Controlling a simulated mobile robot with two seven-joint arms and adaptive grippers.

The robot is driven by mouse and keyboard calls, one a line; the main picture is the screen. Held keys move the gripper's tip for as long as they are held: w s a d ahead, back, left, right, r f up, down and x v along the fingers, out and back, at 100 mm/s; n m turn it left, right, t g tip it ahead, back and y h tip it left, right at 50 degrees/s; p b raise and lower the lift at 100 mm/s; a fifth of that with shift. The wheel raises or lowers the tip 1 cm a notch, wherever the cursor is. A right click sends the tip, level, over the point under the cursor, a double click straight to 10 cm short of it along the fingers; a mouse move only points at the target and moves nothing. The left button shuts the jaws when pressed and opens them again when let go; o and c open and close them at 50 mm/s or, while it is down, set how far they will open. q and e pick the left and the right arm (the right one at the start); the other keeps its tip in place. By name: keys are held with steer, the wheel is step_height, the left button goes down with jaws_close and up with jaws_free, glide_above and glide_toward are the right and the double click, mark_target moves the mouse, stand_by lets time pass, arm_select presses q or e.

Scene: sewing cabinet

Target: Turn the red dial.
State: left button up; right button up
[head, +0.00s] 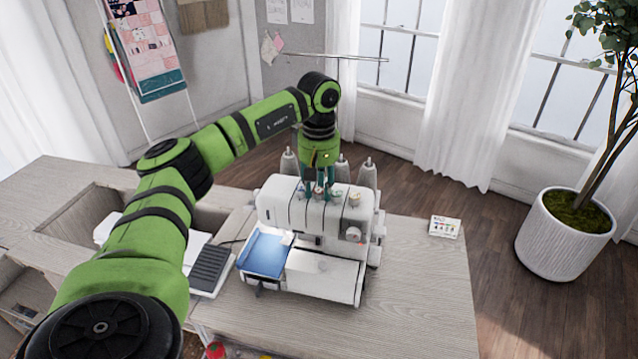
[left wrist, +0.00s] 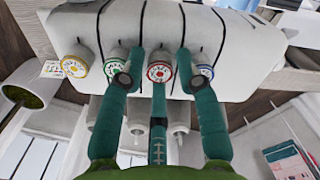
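The red dial (left wrist: 160,73) is on the white sewing machine (head: 300,215), in a row between the green dial (left wrist: 114,66) and the blue dial (left wrist: 205,72). A yellow dial (left wrist: 75,66) ends the row. My left gripper (left wrist: 160,60) has teal fingers reaching around the red dial. One fingertip is on each side of it, and a third finger is just below it. The side fingers look spread, with a narrow gap to the dial. In the head view my left gripper (head: 319,185) points down over the machine and largely hides the red dial. My right gripper is not in view.
The machine stands on a wooden table (head: 425,290). Thread cones (head: 368,172) stand behind it, under a thin thread rail (head: 340,57). A small card (head: 445,227) lies to the right. A potted plant (head: 565,235) is on the floor. The table's right part is mostly clear.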

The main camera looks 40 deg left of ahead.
arm_select(q)
steer(key=shift+f, duration=0.1)
steer(key=shift+c, duration=0.4)
jaws_close()
steer(key=shift+m+p, duration=0.3)
steer(key=shift+m, duration=2)
steer(key=shift+f, duration=0.1)
